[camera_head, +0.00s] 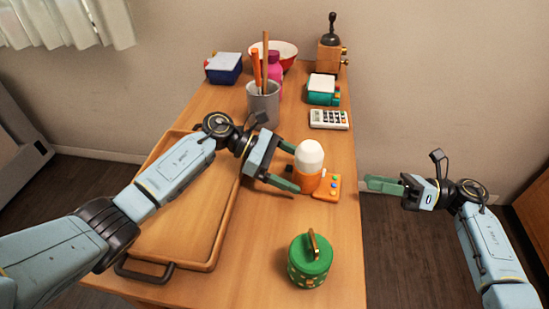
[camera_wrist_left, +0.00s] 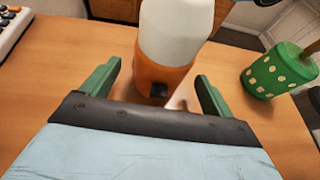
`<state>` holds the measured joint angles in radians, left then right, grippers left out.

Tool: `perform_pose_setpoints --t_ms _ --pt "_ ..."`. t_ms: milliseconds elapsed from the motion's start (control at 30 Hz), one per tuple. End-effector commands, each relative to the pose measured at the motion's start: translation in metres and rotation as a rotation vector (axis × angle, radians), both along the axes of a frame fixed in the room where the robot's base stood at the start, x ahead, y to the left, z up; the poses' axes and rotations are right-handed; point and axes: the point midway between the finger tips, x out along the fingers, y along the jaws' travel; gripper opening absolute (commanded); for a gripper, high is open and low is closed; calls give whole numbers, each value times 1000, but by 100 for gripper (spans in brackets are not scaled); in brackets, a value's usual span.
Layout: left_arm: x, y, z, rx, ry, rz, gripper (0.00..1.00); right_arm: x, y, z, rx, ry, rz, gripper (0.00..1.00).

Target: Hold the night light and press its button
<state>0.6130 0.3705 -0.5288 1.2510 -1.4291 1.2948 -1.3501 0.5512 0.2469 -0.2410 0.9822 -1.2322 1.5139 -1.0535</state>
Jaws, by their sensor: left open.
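The night light (camera_head: 309,165) has a white rounded top and an orange base and stands upright on the table. In the left wrist view the night light (camera_wrist_left: 172,50) is straight ahead, with a small dark button (camera_wrist_left: 159,91) low on its orange base. My left gripper (camera_head: 287,168) is open, with its green fingers on either side of the near part of the base; I cannot tell whether they touch it. My right gripper (camera_head: 384,185) is off the table's right edge, apart from the night light; its finger gap is not clear.
An orange device with coloured buttons (camera_head: 332,187) sits just right of the night light. A green dotted pot (camera_head: 310,262) stands in front. A wooden tray (camera_head: 226,222) lies left, under my left arm. A grey pen cup (camera_head: 264,104) and a calculator (camera_head: 329,119) are behind.

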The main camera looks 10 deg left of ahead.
Motion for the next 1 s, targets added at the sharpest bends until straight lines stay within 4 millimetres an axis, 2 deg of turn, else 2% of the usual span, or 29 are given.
perform_pose_setpoints --t_ms 200,467,867,900,1000 --pt "0 -13 -6 0 1 1 87 0 0 0 0 0 0 36" --pt "0 -14 -6 0 0 1 87 0 0 0 0 0 0 36" --pt "0 -13 -6 1 0 1 36 0 0 0 0 0 0 36" --pt "0 -13 -6 1 0 1 57 0 0 0 0 0 0 36" --pt "0 -13 -6 1 0 1 44 0 0 0 0 0 0 36"
